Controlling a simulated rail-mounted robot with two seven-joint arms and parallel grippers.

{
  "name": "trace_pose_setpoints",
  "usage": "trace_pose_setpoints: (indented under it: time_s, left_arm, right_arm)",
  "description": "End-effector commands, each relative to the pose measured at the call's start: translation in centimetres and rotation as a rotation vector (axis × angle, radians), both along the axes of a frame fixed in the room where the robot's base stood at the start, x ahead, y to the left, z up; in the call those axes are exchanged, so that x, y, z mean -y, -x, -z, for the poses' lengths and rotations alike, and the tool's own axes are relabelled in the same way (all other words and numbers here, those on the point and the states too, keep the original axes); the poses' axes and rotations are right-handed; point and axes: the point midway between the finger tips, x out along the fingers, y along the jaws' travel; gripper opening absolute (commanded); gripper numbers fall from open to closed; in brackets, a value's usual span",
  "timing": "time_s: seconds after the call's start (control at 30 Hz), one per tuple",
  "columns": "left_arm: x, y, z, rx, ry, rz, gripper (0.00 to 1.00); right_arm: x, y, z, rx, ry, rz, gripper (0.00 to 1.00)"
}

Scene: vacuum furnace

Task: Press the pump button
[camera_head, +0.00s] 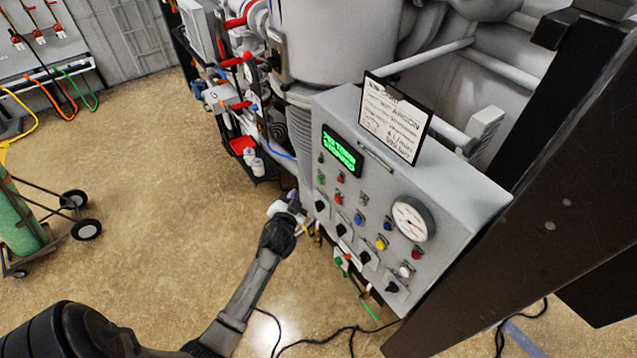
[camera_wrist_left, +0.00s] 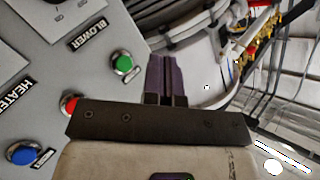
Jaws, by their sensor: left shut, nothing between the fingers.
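The grey control panel (camera_head: 330,135) carries a row of coloured buttons: a green button (camera_head: 321,179), a red button (camera_head: 338,199), a blue button (camera_head: 361,223) and a yellow button (camera_head: 381,243). I cannot read which one is labelled pump. My left gripper (camera_head: 297,203) is at the panel's left edge, near the green button, and is empty. In the left wrist view its fingers (camera_wrist_left: 167,80) are shut, just right of a green button (camera_wrist_left: 122,64) and apart from it. That view also shows red (camera_wrist_left: 70,105) and blue (camera_wrist_left: 20,153) buttons, with BLOWER and HEATER labels. My right gripper is out of view.
The panel also has a green-lit display (camera_head: 342,150), a round gauge (camera_head: 412,219), black knobs and an argon sign (camera_head: 395,115) on top. Pipes and hoses crowd behind the gripper. Cables lie on the floor, and a cart with a green cylinder (camera_head: 18,215) stands left.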

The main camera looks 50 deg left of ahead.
Motion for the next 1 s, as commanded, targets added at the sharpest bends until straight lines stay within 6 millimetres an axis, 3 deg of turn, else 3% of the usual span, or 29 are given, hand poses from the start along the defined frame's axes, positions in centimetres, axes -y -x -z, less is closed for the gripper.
trace_pose_setpoints:
  time_s: [0.4, 1.0]
  left_arm:
    - [0.5, -4.3, 0.1, 0.000, 0.000, -0.001, 0.00]
    - [0.7, -5.3, 0.0, -0.001, -0.001, -0.001, 0.00]
  right_arm:
    - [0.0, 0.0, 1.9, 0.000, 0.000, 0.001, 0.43]
    - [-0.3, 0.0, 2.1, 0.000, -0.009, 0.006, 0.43]
